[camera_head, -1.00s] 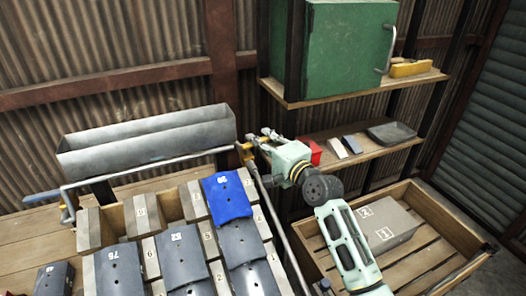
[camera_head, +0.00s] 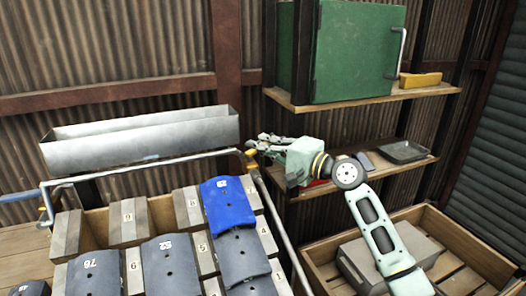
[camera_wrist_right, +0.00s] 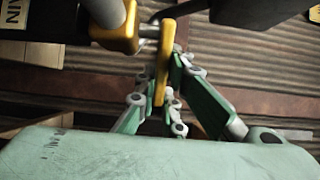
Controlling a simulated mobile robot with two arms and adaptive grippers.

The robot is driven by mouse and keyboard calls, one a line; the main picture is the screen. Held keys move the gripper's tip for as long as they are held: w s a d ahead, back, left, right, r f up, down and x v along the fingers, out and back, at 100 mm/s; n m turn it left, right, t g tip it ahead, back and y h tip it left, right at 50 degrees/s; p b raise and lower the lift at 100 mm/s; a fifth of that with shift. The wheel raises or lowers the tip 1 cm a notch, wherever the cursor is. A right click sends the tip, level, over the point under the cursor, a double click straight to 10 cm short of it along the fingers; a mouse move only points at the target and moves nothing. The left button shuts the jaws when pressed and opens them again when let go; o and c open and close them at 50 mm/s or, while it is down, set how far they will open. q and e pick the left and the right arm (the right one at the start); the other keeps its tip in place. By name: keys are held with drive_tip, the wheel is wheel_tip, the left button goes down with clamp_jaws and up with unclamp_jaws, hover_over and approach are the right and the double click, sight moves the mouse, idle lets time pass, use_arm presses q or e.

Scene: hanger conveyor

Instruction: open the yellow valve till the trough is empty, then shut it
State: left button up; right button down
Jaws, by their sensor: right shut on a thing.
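The grey metal trough (camera_head: 140,145) is long and sits against the corrugated wall at the left. Its inside bottom is hidden, so I cannot tell whether it holds anything. The yellow valve (camera_head: 250,157) is on the pipe at the trough's right end, partly covered by my gripper. In the right wrist view its yellow body (camera_wrist_right: 115,38) and flat yellow lever (camera_wrist_right: 164,62) show close up. My right gripper (camera_head: 262,143) is at the valve, its green fingers (camera_wrist_right: 161,98) closed around the lever's lower part. My left gripper is not in view.
A pipe (camera_head: 140,168) runs below the trough, with a blue handle (camera_head: 46,205) at its left end. Numbered blocks and curved plates, one blue (camera_head: 226,203), fill the front. A green cabinet (camera_head: 355,50) stands on a shelf. A wooden crate (camera_head: 465,243) is at the right.

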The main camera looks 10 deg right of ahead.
drive_tip(key=shift+f, duration=0.1)
drive_tip(key=c, duration=1.8)
unclamp_jaws()
drive_tip(key=shift+c, duration=0.2)
drive_tip(key=v, duration=1.2)
